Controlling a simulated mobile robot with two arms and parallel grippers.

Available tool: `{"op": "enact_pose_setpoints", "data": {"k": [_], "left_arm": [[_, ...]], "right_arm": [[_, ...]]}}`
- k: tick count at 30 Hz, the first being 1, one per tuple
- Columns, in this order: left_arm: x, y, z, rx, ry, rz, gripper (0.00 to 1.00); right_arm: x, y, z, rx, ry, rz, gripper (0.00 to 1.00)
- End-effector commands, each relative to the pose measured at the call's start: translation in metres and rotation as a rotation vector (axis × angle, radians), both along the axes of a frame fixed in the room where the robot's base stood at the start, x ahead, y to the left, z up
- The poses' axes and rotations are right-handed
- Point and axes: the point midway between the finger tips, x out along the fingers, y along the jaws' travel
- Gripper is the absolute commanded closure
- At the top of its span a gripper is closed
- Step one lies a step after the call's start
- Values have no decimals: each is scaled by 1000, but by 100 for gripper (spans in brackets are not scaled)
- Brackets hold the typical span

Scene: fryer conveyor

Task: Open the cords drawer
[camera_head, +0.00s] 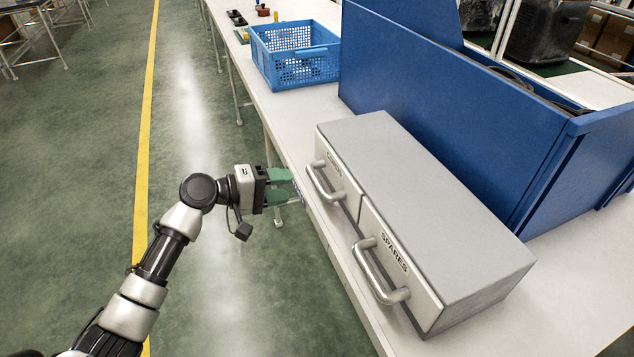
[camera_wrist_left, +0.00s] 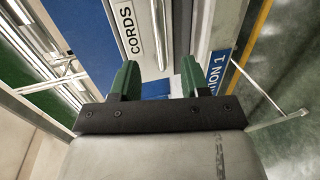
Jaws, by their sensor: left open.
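A grey two-drawer cabinet (camera_head: 420,170) sits on the white workbench. Its far drawer is the cords drawer (camera_head: 340,172), with a silver bar handle (camera_head: 322,184); its near drawer is labelled SPARES (camera_head: 396,254) and has its own handle (camera_head: 376,270). Both drawers look closed. My left gripper (camera_head: 290,186), with green fingers, is open and empty, a short way left of the cords handle and apart from it. In the left wrist view the CORDS label (camera_wrist_left: 128,30) shows ahead, beyond the open fingers (camera_wrist_left: 160,80). My right gripper is not seen.
A blue perforated crate (camera_head: 296,56) stands farther back on the bench (camera_head: 297,122). A tall blue panel bin (camera_head: 450,100) stands close behind the cabinet. The green floor left of the bench, with a yellow line (camera_head: 146,130), is clear around my arm.

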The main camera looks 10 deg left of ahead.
Motion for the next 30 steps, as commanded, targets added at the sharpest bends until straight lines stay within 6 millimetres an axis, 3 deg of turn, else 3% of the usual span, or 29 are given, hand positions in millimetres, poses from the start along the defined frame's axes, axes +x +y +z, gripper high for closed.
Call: {"op": "enact_pose_setpoints", "data": {"k": [6, 12, 25, 26, 30], "left_arm": [[24, -36, -7, -4, 0, 0, 54], [40, -60, -15, -2, 1, 1, 54], [47, -69, -18, 2, -1, 2, 54], [47, -69, -18, 2, -1, 2, 56], [47, -69, -18, 2, -1, 3, 77]], "right_arm": [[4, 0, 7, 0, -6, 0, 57], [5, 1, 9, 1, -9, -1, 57], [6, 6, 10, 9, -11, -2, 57], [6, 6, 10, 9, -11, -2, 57], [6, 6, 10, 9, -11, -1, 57]]}}
